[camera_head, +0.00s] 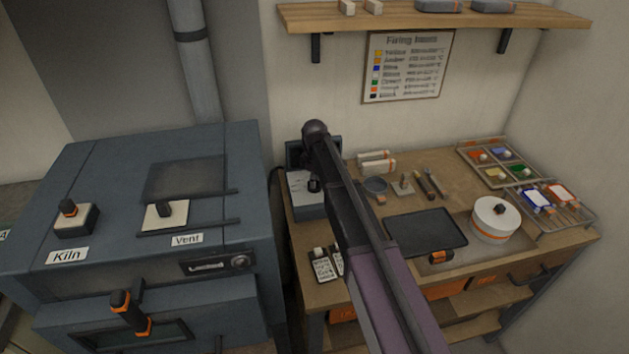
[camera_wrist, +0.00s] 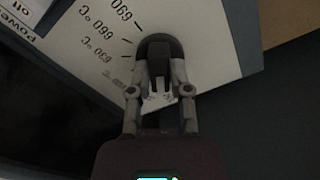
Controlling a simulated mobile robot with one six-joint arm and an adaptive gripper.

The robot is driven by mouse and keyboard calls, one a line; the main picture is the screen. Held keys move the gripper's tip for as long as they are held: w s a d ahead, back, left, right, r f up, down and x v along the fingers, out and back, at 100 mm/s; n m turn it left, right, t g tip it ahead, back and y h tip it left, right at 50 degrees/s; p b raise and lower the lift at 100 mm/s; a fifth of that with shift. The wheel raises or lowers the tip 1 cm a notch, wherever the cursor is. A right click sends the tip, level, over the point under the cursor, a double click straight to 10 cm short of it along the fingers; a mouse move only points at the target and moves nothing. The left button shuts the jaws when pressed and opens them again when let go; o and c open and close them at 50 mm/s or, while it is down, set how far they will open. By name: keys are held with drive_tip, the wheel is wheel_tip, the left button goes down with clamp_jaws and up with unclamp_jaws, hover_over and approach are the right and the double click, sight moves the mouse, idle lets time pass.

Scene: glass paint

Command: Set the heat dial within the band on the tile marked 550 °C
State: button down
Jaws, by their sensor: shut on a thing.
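The heat dial (camera_wrist: 160,45) is a dark round knob with a raised grip bar on a pale panel, seen in the wrist view. My gripper (camera_wrist: 160,92) has its two fingers closed on the bar of the dial. Printed temperature marks in °C stand around the dial's upper left; some are readable only in part. My fingers and the dial's body hide the rest of the scale and the pointer. In the head view the control box (camera_head: 307,207) stands at the bench's left end, partly behind my arm. No 550 °C mark is legible on the small written tiles (camera_head: 321,266).
The blue-grey kiln (camera_head: 110,160) stands left of the bench. On the bench (camera_head: 440,185) are a dark tray (camera_head: 425,232), a white round pot (camera_head: 495,220), tools and paint trays. A firing chart (camera_head: 408,66) hangs on the wall.

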drive_tip(key=c, duration=0.6)
unclamp_jaws()
drive_tip(key=shift+o, duration=0.2)
drive_tip(key=shift+m, duration=0.5)
